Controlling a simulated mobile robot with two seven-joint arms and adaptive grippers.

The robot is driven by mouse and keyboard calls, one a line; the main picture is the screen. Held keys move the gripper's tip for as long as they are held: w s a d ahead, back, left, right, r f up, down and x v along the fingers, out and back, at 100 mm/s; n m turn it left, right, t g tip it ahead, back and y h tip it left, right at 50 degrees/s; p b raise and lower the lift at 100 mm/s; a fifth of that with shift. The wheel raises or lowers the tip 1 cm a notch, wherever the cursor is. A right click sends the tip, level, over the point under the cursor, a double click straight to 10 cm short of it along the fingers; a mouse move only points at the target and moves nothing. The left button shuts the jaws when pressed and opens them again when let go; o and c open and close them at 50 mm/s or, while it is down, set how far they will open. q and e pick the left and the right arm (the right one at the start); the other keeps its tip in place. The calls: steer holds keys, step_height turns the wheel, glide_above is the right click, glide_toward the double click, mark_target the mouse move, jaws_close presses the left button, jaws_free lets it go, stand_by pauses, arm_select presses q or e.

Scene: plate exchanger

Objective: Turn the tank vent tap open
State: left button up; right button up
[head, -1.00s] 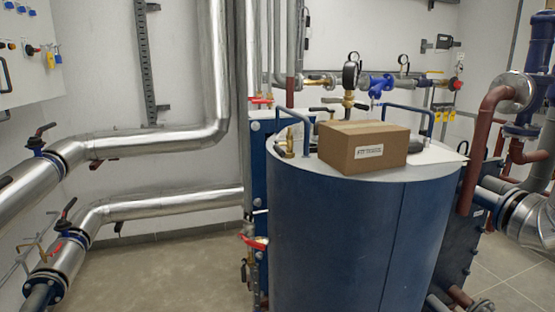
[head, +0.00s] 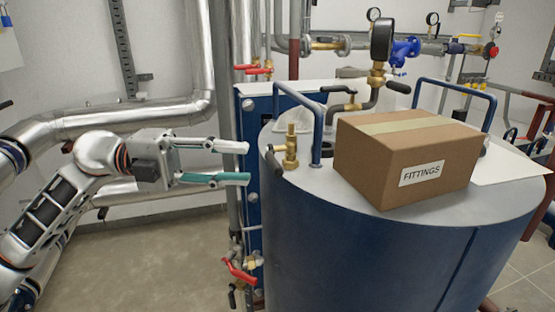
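A brass tap (head: 290,147) stands upright on the left part of the blue tank's (head: 360,255) grey top, beside a blue tube handle. A short black lever (head: 273,161) sits at its left side and slants down toward the tank's rim. No label shows that names it the vent tap. My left gripper (head: 248,163) comes in from the left, pointing right, with its two fingers apart and nothing between them. Its fingertips appear just left of the black lever; I cannot tell the gap in depth. My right gripper is out of view.
A cardboard box marked FITTINGS (head: 408,160) sits on the tank top, right of the tap. Blue tube handles (head: 316,125) rise from the top. A gauge (head: 381,40) and black-levered pipework stand behind. Red-handled valves (head: 240,270) are below left. A white sheet (head: 505,165) lies at right.

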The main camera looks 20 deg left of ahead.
mark_target(269, 165)
arm_select(q)
steer(key=p+x, duration=0.1)
steer(key=x, duration=0.5)
steer(key=shift+s+r, duration=0.1)
steer(key=shift+w+d+p, duration=0.2)
steer(key=shift+d+p, duration=0.15)
steer(key=shift+d, duration=0.3)
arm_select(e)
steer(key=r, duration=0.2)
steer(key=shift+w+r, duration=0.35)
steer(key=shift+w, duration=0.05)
arm_select(q)
jaws_close()
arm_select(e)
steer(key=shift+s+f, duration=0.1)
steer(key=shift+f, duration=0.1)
